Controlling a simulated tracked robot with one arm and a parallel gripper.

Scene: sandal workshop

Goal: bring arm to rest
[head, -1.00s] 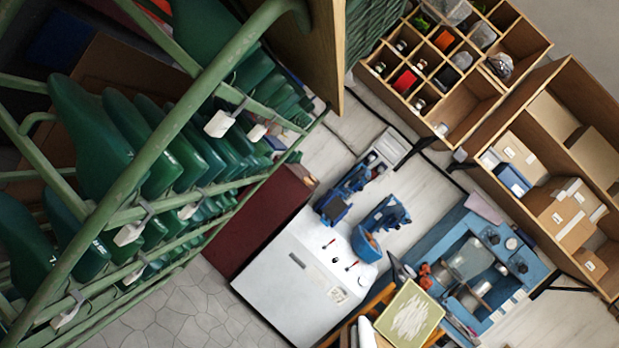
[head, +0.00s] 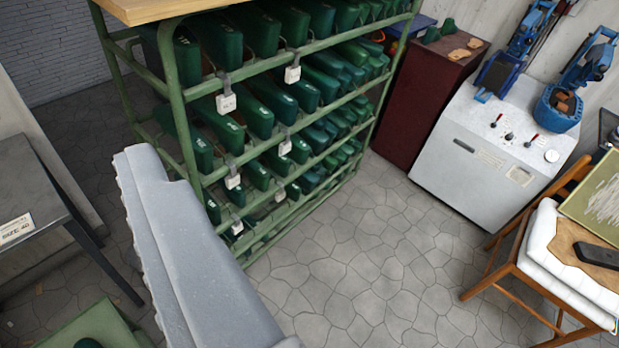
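My gripper does not show as a clear pair of fingers in the head view. A large pale grey piece with a ridged left edge fills the lower left and middle. It looks like part of my own body, but I cannot tell which part. It stands in front of the green rack (head: 176,100) and the floor, hiding some of both. No held object can be seen.
The rack holds rows of green shoe lasts (head: 255,113) with white tags. A dark red cabinet (head: 425,95) and a white machine (head: 480,150) stand beyond. A wooden chair (head: 497,270) is at right, a grey table (head: 30,185) at left. Stone floor (head: 370,260) between is clear.

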